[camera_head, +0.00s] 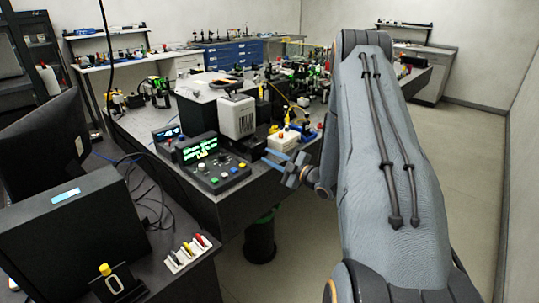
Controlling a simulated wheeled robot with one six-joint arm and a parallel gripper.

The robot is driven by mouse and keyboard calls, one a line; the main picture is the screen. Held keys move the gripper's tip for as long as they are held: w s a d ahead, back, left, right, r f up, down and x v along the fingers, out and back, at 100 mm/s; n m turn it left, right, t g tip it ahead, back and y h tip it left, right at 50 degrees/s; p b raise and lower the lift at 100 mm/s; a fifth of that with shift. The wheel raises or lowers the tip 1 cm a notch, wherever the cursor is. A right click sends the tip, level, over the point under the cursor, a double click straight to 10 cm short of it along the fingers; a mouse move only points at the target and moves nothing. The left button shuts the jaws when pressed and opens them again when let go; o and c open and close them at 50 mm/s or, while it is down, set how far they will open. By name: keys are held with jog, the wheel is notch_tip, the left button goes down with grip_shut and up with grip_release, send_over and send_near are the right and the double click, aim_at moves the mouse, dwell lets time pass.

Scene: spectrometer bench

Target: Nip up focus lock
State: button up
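My gripper (268,158) is at the front edge of the optical bench (262,190), left of my arm. Its two fingers point left and look apart, with nothing seen between them. I cannot make out a part marked as the focus lock. A small white unit (284,144) with yellow, red and blue knobs stands on the bench just behind the gripper. A pale boxy instrument (237,117) stands to its left. A dark control box (214,163) with a lit green display and coloured buttons lies left of the gripper, apart from it.
A smaller display box (168,134) sits beside the control box. A black monitor (45,145) and a dark box (75,225) fill the near left. A white rack (187,254) holds coloured-handled tools, near a yellow-topped item (113,279). Open floor (470,170) lies to the right.

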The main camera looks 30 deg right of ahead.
jog(key=shift+w+a, duration=0.15)
jog(key=shift+w, duration=0.25)
grip_shut()
